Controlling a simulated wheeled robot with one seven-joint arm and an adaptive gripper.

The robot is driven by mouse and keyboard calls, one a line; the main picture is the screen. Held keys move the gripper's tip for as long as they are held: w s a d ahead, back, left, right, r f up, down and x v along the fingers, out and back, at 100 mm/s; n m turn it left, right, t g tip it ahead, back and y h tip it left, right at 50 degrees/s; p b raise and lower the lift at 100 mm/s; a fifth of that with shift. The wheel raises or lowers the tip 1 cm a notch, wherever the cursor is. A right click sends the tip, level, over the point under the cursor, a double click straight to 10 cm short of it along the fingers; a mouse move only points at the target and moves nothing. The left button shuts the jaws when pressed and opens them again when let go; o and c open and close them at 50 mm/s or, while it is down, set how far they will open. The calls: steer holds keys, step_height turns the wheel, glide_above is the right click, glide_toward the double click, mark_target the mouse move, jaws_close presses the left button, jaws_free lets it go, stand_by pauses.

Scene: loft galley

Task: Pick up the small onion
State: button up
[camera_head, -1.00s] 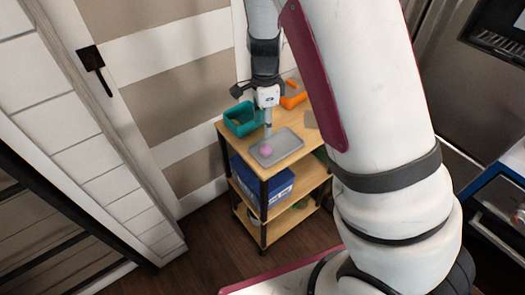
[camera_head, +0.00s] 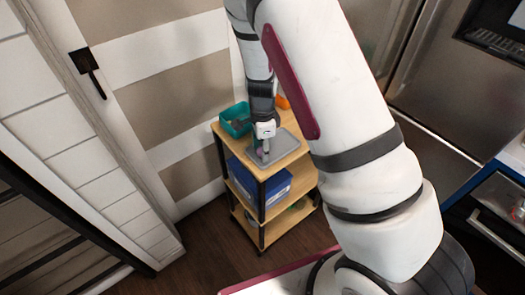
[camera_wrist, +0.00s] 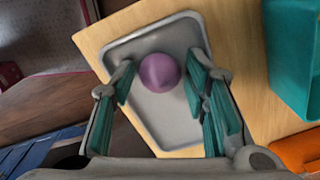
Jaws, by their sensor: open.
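The small onion (camera_wrist: 160,73) is a round purple ball lying on a grey tray (camera_wrist: 150,125) in the wrist view. The tray (camera_head: 284,145) sits on the wooden top of a shelf cart in the head view, where the onion (camera_head: 260,152) is mostly hidden by my gripper. My gripper (camera_wrist: 160,82) is open, with its teal-padded fingers on either side of the onion. The right finger is close to the onion; I cannot tell whether it touches. A gap shows on the left side.
A teal bin (camera_head: 235,119) stands at the back left of the cart top, and an orange bin (camera_head: 283,102) is behind my arm. A blue box (camera_head: 262,185) is on the shelf below. The tray around the onion is clear.

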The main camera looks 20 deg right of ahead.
steer(key=c, duration=0.7)
steer(key=shift+c, duration=0.2)
steer(key=shift+r, duration=0.1)
steer(key=shift+r, duration=0.5)
step_height(320, 180, up, 2)
steer(key=shift+r, duration=0.15)
steer(key=s+a+r, duration=0.2)
steer(key=s+a, duration=0.1)
steer(key=s, duration=1.2)
steer(key=w+d+r+b, duration=0.1)
steer(key=w+r+b, duration=0.1)
steer(key=w, duration=1.3)
steer(key=w+d+r+b, duration=0.2)
steer(key=w+b, duration=0.1)
steer(key=w, duration=1.3)
steer(key=shift+r+b, duration=0.15)
steer(key=shift+b, duration=0.2)
